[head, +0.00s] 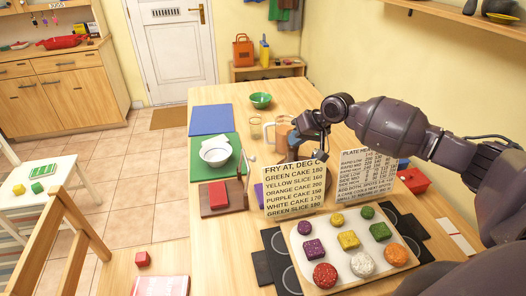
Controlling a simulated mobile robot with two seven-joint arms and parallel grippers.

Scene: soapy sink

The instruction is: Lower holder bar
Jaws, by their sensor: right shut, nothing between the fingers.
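A brown wooden board (207,211) lies on the table's left side with a red block (218,194) on it. A thin bar (246,166) stands up, tilted, at the board's right edge; it looks like the holder bar, though it is small in the picture. My right gripper (321,153) hangs over the table to the right of the bar, clear of it, behind the recipe card. Its fingers are shut and empty. My left gripper is not in view.
A recipe card (295,190) and a second card (367,173) stand in front of the gripper. A tray (318,276) of several coloured cakes is nearer. A white bowl (215,153) stands behind the board, and a glass jar (255,127) stands farther back.

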